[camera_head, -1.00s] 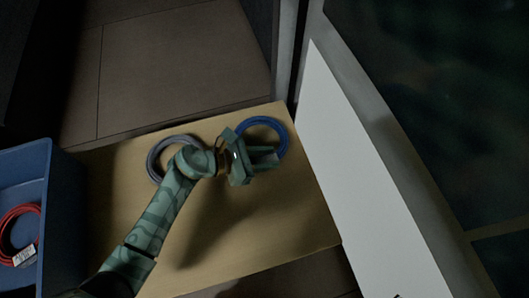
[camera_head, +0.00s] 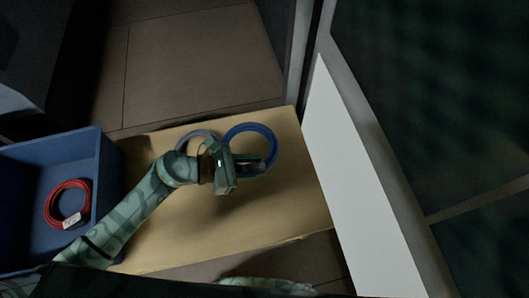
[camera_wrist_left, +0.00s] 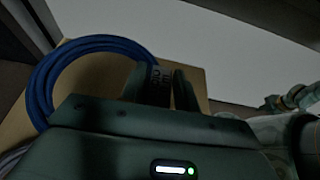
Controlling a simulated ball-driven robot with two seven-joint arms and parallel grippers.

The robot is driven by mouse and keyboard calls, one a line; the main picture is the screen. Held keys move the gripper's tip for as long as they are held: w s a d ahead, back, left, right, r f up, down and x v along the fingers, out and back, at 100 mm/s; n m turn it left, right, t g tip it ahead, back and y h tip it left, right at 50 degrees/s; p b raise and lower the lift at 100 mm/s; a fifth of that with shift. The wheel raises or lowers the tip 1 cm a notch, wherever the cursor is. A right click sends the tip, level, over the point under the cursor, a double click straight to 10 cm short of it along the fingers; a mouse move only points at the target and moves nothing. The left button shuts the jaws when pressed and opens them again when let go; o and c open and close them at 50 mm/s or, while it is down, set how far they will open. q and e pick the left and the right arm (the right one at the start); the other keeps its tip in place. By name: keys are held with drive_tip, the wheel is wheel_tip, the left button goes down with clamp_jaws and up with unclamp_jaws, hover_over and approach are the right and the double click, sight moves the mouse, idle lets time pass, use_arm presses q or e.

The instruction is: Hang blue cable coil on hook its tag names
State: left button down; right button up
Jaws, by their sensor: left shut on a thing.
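The blue cable coil (camera_head: 250,126) is a ring above the wooden top, toward its far edge in the head view. My left gripper (camera_head: 266,164) is shut on it at its near right side. I cannot read the letters. No hook shows in either view. My right arm (camera_head: 265,284) shows only in part at the bottom edge; its fingers are not clear.
A grey cable coil (camera_head: 188,137) lies on the wooden top (camera_head: 285,205), partly behind my left arm. A blue bin (camera_head: 98,141) at left holds a red cable coil (camera_head: 52,201) with a white tag (camera_head: 72,221). A white panel (camera_head: 345,175) stands along the right side.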

use_arm(q)
drive_tip(key=shift+s+a+r+p, duration=0.2)
drive_tip(key=shift+s+a+r, duration=0.1)
drive_tip(key=shift+s, duration=0.35)
drive_tip(key=shift+s+a+r+p, duration=0.15)
drive_tip(key=shift+s+a+r, duration=0.15)
drive_tip(key=shift+s, duration=0.3)
drive_tip(key=shift+w+f, duration=0.1)
